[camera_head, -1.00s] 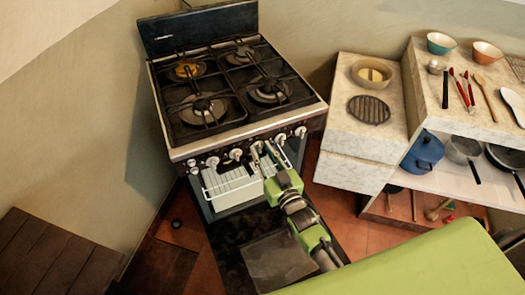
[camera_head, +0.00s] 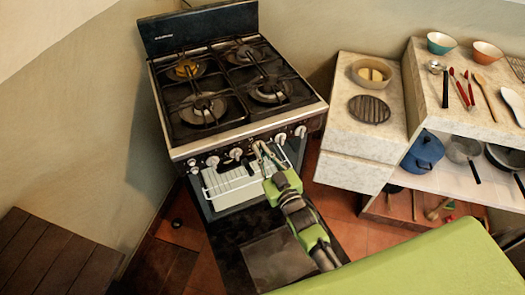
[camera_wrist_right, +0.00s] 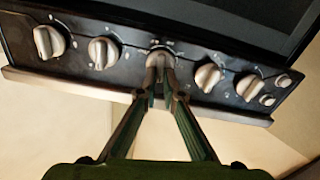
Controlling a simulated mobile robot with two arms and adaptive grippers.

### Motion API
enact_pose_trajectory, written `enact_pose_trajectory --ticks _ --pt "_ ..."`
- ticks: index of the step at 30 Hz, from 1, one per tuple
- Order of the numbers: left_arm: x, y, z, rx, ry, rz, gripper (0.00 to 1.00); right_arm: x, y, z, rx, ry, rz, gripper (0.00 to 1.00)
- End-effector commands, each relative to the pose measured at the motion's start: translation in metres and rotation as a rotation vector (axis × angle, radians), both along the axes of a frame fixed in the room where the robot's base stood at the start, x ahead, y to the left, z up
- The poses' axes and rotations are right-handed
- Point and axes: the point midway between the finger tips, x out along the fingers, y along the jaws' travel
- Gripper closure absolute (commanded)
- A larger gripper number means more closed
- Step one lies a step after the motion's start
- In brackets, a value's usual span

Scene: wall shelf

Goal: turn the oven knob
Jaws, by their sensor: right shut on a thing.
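The oven (camera_head: 232,140) is a stove with burners on top and a row of pale knobs along its front panel. My right gripper (camera_head: 262,149) reaches up to this panel from below. In the right wrist view its fingers (camera_wrist_right: 160,75) are closed together around a middle knob (camera_wrist_right: 160,54), whose lower part they hide. Other knobs stand free on both sides, such as one to the left (camera_wrist_right: 103,52) and one to the right (camera_wrist_right: 208,77). My left gripper is not in view.
The oven door (camera_head: 270,262) hangs open below the panel, with a white rack (camera_head: 228,188) above it. A pale counter (camera_head: 336,125) with a bowl and a round grate stands to the right. A shelf with pots and utensils is farther right.

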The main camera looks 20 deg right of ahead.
Motion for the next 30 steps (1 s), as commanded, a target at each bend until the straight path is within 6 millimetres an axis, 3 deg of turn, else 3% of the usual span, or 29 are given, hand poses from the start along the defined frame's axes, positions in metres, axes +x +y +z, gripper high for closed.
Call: enact_pose_trajectory --ticks 18,30 --pt "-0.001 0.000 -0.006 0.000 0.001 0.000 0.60 -0.001 0.006 -0.004 -0.556 -0.065 -0.001 1.00" --pt "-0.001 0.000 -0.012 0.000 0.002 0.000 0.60 -0.001 0.008 -0.006 -0.805 -0.096 0.000 1.00"
